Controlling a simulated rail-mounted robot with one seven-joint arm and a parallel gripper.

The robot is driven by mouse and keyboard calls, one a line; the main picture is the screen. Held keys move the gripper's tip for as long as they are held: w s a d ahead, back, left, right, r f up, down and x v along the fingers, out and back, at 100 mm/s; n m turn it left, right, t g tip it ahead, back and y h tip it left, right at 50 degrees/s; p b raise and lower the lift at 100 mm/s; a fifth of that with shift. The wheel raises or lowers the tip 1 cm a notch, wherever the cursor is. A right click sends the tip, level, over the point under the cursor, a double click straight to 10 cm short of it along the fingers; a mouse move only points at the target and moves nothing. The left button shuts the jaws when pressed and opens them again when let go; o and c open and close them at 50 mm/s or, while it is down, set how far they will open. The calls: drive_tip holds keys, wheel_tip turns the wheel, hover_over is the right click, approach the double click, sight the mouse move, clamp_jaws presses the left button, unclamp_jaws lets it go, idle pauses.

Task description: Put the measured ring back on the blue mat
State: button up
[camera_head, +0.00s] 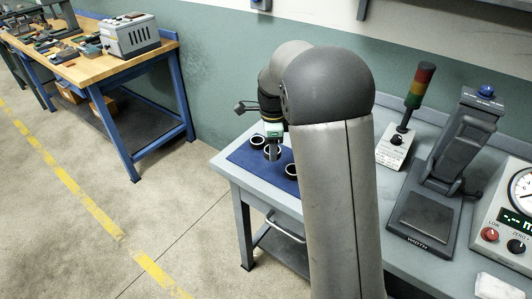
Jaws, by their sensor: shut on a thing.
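The blue mat (243,157) lies on the left end of the grey bench. A dark ring with a pale inside (257,142) lies on its back part, and another ring (291,171) lies at the right, partly covered by my arm. My gripper (273,154) points down over the middle of the mat, shut on a ring (267,149) that shows small at its fingers. I cannot tell whether this held ring touches the mat. My arm hides the right part of the mat.
A signal tower (419,85) on a white box, a dark measuring stand (450,165) and a dial gauge unit (510,215) stand to the right on the grey bench (395,190). A wooden workbench (85,65) with tools is at the back left. Open floor lies between the benches.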

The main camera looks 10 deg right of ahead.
sight(267, 165)
drive_tip(key=w+f, duration=0.1)
drive_tip(key=f, duration=0.1)
drive_tip(key=w+a+f, duration=0.1)
drive_tip(key=w, duration=0.1)
drive_tip(key=shift+f+p, duration=0.35)
drive_tip(key=shift+f, duration=1.4)
drive_tip(key=shift+f, duration=0.15)
drive_tip(key=o, duration=1.1)
